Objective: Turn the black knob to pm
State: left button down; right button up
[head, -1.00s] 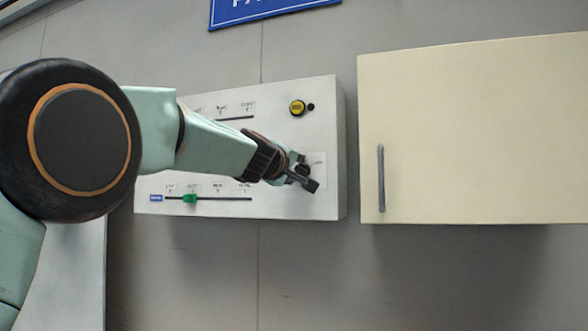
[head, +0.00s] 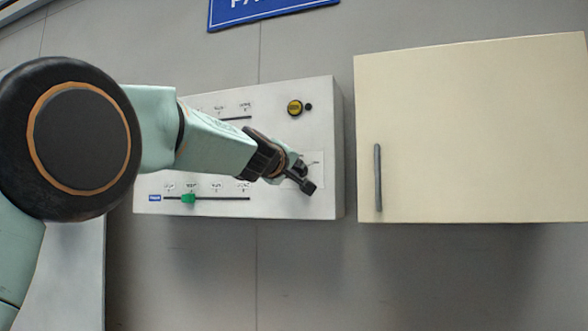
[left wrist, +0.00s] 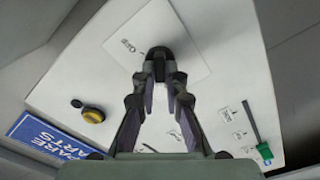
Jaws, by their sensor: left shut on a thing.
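The black knob (left wrist: 160,53) sits on a pale square plate on the white control panel. In the left wrist view it is between the tips of my left gripper (left wrist: 160,75), which is shut on it. In the head view my left gripper (head: 303,178) reaches the panel's lower right and mostly hides the knob. My right gripper is not in view.
The white panel (head: 325,120) also carries a yellow button (head: 294,108) and a green slider (head: 188,198). A cream cabinet (head: 470,120) with a grey handle (head: 378,178) stands close to the right. A blue sign (head: 270,10) is above.

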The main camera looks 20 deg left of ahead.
pick_arm(q)
jog(key=m, duration=0.3)
jog(key=m+b, duration=0.1)
jog(key=m, duration=0.3)
jog(key=r+m+b, duration=0.1)
jog(key=m, duration=0.2)
jog(key=shift+s+m, duration=0.1)
jog(key=shift+m, duration=0.2)
jog(key=shift+b, duration=0.3)
jog(key=c, duration=1.4)
grip_release()
jog(key=shift+d+f, duration=0.1)
jog(key=shift+f, duration=0.1)
jog(key=shift+f, duration=0.15)
